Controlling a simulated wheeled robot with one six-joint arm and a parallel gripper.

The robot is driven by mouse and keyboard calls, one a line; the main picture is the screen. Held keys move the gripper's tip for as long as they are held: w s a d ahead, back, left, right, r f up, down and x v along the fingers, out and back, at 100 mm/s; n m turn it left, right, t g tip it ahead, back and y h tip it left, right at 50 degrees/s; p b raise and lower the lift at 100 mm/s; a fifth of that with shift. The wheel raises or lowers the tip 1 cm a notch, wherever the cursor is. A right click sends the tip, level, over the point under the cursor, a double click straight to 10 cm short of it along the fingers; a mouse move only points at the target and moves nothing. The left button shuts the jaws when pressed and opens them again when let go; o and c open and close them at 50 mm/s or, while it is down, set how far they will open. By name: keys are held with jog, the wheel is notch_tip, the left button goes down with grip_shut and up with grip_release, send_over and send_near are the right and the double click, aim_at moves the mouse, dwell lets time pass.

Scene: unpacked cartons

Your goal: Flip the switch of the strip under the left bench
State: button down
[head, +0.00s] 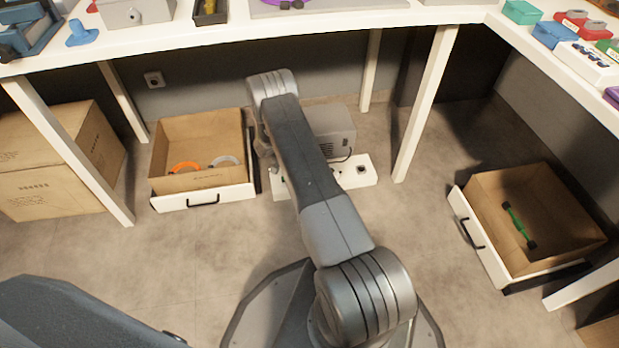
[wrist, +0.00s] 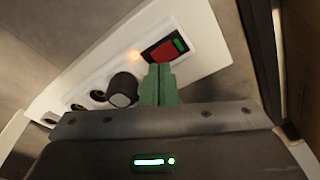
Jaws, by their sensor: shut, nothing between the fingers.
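The white power strip (head: 362,174) lies on the floor under the left bench (head: 215,32), partly hidden behind my arm. In the wrist view the strip (wrist: 205,45) runs diagonally. Its switch (wrist: 160,50) is a rocker with a red face and a green part at its right end. A small orange light (wrist: 134,57) glows beside it. My gripper (wrist: 160,70) has its green fingers shut together and empty. The fingertips overlap the lower edge of the switch in the picture; I cannot tell whether they touch it. The head view hides my gripper behind my arm.
A black plug (wrist: 122,90) sits in the strip close left of my fingers. A grey box (head: 332,130) stands behind the strip. An open drawer (head: 203,199) stands to its left. A white bench leg (head: 424,105) is to its right. Another drawer (head: 490,245) stands further right.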

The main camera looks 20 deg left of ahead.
jog(key=shift+f, duration=0.85)
dwell(0.7)
jog(key=shift+r+p, duration=1.15)
jog(key=shift+r, duration=2.35)
notch_tip(320, 180, down, 7)
jog(key=shift+f+b, duration=0.1)
jog(key=shift+b, duration=1.1)
